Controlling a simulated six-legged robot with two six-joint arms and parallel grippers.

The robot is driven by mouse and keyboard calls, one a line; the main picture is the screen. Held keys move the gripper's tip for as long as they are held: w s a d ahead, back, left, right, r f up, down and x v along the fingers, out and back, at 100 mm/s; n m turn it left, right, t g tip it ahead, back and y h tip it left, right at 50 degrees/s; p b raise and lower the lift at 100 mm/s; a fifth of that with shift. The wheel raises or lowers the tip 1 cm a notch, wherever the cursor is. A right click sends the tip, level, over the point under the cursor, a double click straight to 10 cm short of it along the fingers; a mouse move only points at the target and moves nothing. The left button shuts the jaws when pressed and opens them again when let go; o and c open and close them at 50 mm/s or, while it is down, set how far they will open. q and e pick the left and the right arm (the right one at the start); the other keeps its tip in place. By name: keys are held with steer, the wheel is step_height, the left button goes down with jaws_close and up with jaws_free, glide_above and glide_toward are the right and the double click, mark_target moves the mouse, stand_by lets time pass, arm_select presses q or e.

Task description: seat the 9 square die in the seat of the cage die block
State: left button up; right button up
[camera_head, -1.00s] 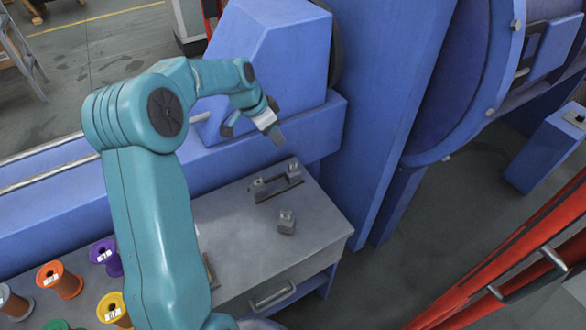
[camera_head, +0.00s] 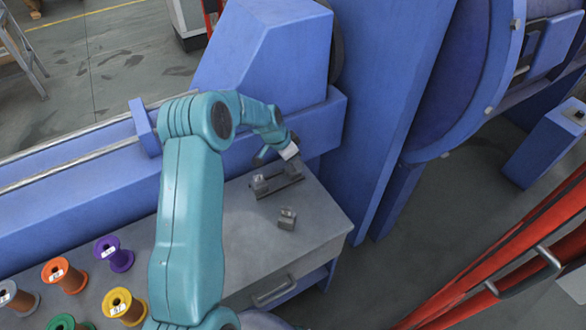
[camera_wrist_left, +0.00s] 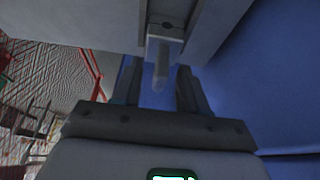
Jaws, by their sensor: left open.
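My left gripper (camera_head: 296,162) is at the right end of a dark two-post holder (camera_head: 277,188) on the grey bench. A small grey block (camera_head: 260,183) sits at the holder's left end; the right end is partly hidden by the gripper. Another small grey block (camera_head: 287,218) stands alone in front of the holder. I cannot read which piece is the 9 square die or the cage die block. In the left wrist view the jaws (camera_wrist_left: 158,70) are open, with a pale peg-like part (camera_wrist_left: 161,72) showing between them. My right gripper is not in view.
The grey bench (camera_head: 250,245) is clear around the lone block. Coloured spools, including a purple one (camera_head: 114,254) and an orange one (camera_head: 63,275), stand at the left. The blue machine housing (camera_head: 270,60) rises close behind the gripper. Red rails (camera_head: 500,270) cross the lower right.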

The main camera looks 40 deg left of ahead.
arm_select(q)
jaws_close()
steer(key=shift+r, duration=0.1)
stand_by(1.3)
